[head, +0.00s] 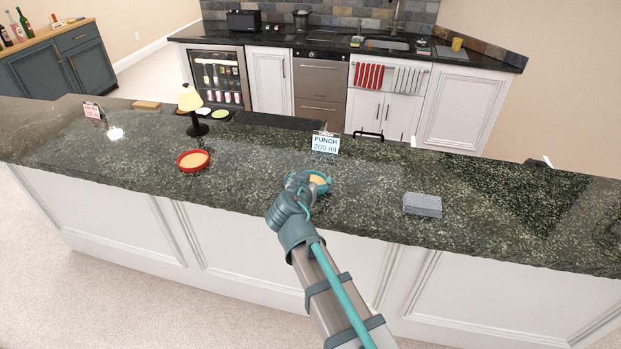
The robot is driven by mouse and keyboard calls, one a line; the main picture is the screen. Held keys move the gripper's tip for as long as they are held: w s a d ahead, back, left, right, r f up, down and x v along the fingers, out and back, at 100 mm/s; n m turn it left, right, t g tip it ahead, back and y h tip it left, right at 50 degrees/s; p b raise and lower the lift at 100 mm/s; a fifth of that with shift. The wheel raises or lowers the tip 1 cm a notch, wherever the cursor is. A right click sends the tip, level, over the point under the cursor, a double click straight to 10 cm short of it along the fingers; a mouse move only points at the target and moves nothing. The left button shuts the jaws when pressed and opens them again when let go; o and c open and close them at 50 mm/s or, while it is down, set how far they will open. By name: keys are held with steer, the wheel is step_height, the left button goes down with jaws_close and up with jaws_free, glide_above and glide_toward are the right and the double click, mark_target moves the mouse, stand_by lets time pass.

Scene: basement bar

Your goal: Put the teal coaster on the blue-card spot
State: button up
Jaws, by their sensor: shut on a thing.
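The teal coaster (319,180) has a teal rim and a cork-coloured middle. It is near the middle of the dark stone counter in the head view, partly hidden by my gripper (309,184). My gripper is shut on its near left side; I cannot tell whether the coaster touches the counter. The card with blue lettering (326,143), reading PUNCH 200 ml, stands just behind the coaster.
A red coaster (193,160) lies to the left, in front of a small lamp (191,108). A card with red lettering (92,110) stands far left. A grey stack (422,205) lies right. A dark mat (270,120) lies behind. The counter between the red coaster and my gripper is clear.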

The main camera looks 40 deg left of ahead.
steer(key=shift+f, duration=0.2)
steer(key=o, duration=0.8)
steer(key=shift+r, duration=0.1)
steer(key=shift+r, duration=0.15)
steer(key=shift+s+d, duration=0.15)
steer(key=shift+s, duration=0.15)
steer(key=b+v, duration=0.4)
steer(key=v, duration=0.7)
steer(key=shift+s+r, duration=0.1)
steer(key=shift+r, duration=0.05)
